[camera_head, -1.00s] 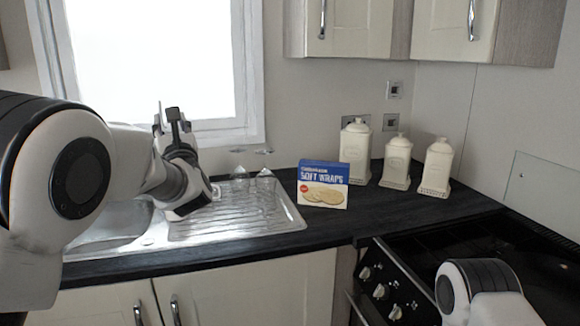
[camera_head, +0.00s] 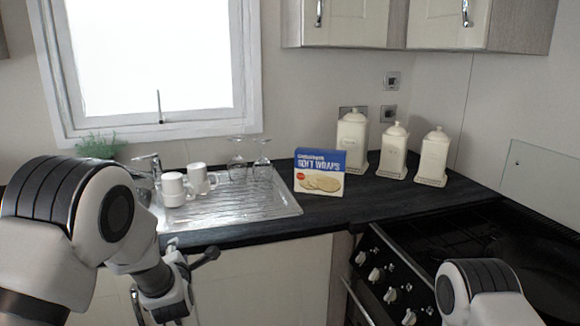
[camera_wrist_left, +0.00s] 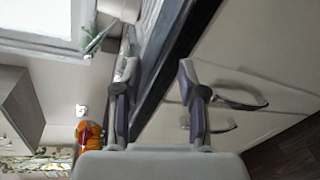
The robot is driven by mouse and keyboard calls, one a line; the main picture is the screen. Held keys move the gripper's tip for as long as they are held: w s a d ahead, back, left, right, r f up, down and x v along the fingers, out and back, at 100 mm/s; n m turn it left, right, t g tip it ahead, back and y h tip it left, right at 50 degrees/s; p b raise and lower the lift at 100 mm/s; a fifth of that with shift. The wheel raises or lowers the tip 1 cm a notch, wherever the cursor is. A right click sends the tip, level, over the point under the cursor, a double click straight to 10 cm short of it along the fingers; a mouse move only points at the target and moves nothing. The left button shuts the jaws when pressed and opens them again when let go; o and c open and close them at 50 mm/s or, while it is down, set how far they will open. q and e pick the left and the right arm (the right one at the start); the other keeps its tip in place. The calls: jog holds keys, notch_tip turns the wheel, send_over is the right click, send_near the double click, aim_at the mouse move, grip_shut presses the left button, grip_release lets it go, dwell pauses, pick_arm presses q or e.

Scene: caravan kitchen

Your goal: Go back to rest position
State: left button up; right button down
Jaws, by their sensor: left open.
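My left gripper (camera_head: 192,250) is open and empty in the head view, low in front of the counter's front edge and the cream cabinet doors. In the left wrist view its two fingers (camera_wrist_left: 157,75) are spread apart with nothing between them. My left arm comes in from the left and bends down. My right gripper is out of view; only a link of my right arm shows at the lower right.
White mugs (camera_head: 178,189) and upturned glasses (camera_head: 262,160) stand at the sink drainer (camera_head: 235,203). A soft wraps box (camera_head: 319,173) and cream canisters (camera_head: 392,150) stand on the dark counter. A black stove (camera_head: 450,240) is at right. Cabinet handles (camera_wrist_left: 240,103) are near the left gripper.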

pick_arm(q)
jog(key=s+f+m+g+h+b, duration=0.2)
jog(key=s+f+m+g, duration=0.45)
jog(key=s+f, duration=0.75)
jog(key=s+f+m+g+h+b, duration=0.1)
jog(key=s+f+m+g+b, duration=0.15)
jog(key=s+f+m, duration=1.15)
jog(key=s+d+f+m+g+h+b, duration=0.1)
jog(key=s+f+m+g, duration=0.15)
jog(key=s+f, duration=0.45)
jog(key=s+d+f+m+g+h+b, duration=0.1)
jog(key=s+f+g, duration=0.25)
jog(key=s, duration=0.55)
notch_tip(320, 180, up, 12)
jog(key=s+m+p, duration=0.1)
jog(key=s+p, duration=0.1)
jog(key=p, duration=1)
jog(key=shift+f+p, duration=0.15)
jog(key=shift+p, duration=0.2)
